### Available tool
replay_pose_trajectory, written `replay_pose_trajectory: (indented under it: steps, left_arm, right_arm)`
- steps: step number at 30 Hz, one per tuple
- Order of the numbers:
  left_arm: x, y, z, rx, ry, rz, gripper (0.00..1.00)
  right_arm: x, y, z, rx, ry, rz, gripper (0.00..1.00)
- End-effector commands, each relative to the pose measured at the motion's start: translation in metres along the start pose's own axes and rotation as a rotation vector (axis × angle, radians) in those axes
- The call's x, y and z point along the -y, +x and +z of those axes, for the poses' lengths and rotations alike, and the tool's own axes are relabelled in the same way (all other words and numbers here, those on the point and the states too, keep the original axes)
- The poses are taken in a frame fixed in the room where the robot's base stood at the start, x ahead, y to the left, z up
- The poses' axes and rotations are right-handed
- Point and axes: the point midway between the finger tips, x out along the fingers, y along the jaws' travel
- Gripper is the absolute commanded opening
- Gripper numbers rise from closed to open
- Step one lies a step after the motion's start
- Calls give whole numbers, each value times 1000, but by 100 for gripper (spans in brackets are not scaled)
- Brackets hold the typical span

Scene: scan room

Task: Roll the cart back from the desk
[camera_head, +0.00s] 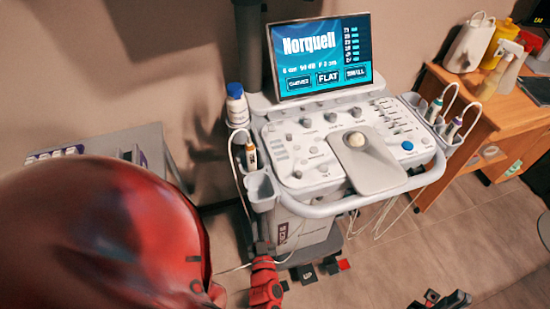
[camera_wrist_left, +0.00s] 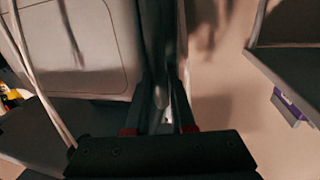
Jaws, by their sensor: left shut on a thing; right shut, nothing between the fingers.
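The cart (camera_head: 335,208) is a white ultrasound unit with a lit screen (camera_head: 322,58), a control panel and a pale front handle rail. It stands at the centre, left of the wooden desk (camera_head: 477,112). My left gripper (camera_head: 262,247) is low at the cart's left side, below the grey side bin. In the left wrist view its fingers (camera_wrist_left: 162,98) are shut on a narrow upright grey part beside the cart's white body (camera_wrist_left: 85,50); the exact part is dark and unclear. My right gripper (camera_head: 440,299) is shut and empty at the bottom edge, apart from the cart.
Bottles (camera_head: 490,45) and a keyboard-like dark item stand on the desk. A grey cabinet (camera_head: 95,145) is at the left, partly behind my red arm. Cables hang from the cart's right side. The tiled floor (camera_head: 365,275) in front of the cart is mostly clear.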

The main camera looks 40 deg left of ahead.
Motion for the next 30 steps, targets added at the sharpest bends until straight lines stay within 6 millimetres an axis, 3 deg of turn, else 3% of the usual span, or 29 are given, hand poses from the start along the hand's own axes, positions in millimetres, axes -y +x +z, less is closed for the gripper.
replay_pose_trajectory:
  steps: [9,26,27,30]
  left_arm:
    - [30,-6,2,4,0,2,0]
    - [36,-7,1,3,-2,3,0]
    - [36,-7,1,3,-2,3,28]
    - [36,-7,1,2,-2,3,46]
  right_arm:
    - [0,-4,1,0,0,0,0]
    - [0,-5,1,0,0,0,0]
    - [0,-5,1,0,0,0,0]
    - [0,-4,1,0,0,0,0]
